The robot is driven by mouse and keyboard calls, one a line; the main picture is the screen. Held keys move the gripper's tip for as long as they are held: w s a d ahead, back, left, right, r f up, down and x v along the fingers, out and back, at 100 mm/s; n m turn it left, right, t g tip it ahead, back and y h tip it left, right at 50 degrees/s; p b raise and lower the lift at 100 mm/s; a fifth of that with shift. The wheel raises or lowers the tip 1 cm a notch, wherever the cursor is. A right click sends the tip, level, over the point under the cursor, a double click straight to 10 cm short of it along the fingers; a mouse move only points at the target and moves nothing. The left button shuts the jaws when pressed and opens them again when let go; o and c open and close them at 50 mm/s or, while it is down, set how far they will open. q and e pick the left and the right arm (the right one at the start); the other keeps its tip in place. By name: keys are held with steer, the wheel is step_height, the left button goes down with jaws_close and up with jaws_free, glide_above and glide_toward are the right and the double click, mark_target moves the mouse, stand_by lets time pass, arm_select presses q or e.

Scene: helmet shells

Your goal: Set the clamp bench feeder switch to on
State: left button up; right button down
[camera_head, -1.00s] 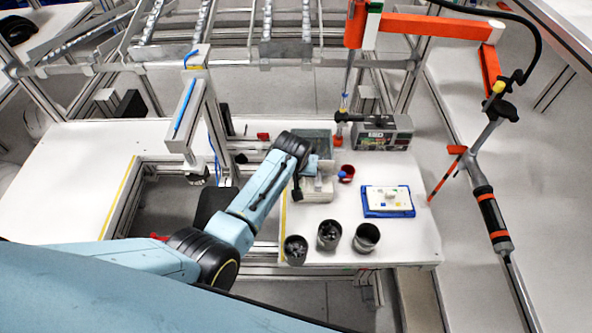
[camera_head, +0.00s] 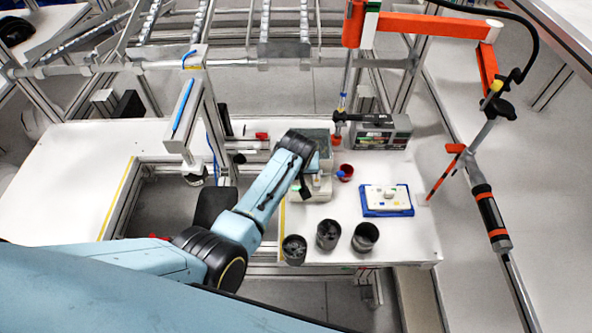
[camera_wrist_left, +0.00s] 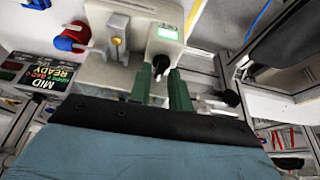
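The clamp bench feeder appears to be the pale box on the right-hand bench, partly hidden by my left arm in the head view (camera_head: 321,187). In the left wrist view the feeder (camera_wrist_left: 146,42) shows a small lit green display (camera_wrist_left: 167,33) and a dark switch lever (camera_wrist_left: 161,65) below it. My left gripper (camera_wrist_left: 161,82) has two green fingers, apart, pointing at the feeder with the lever showing between their tips. I cannot tell whether they touch it or which way the switch is set. My right gripper is not in view.
Several dark cups, including one (camera_head: 328,235), stand at the bench front. A blue tray (camera_head: 387,201) with a white part lies to the right. A grey control box (camera_head: 382,133) stands behind.

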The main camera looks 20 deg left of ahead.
arm_select(q)
steer(key=shift+s+r, duration=0.1)
steer(key=v, duration=1.3)
stand_by(0.4)
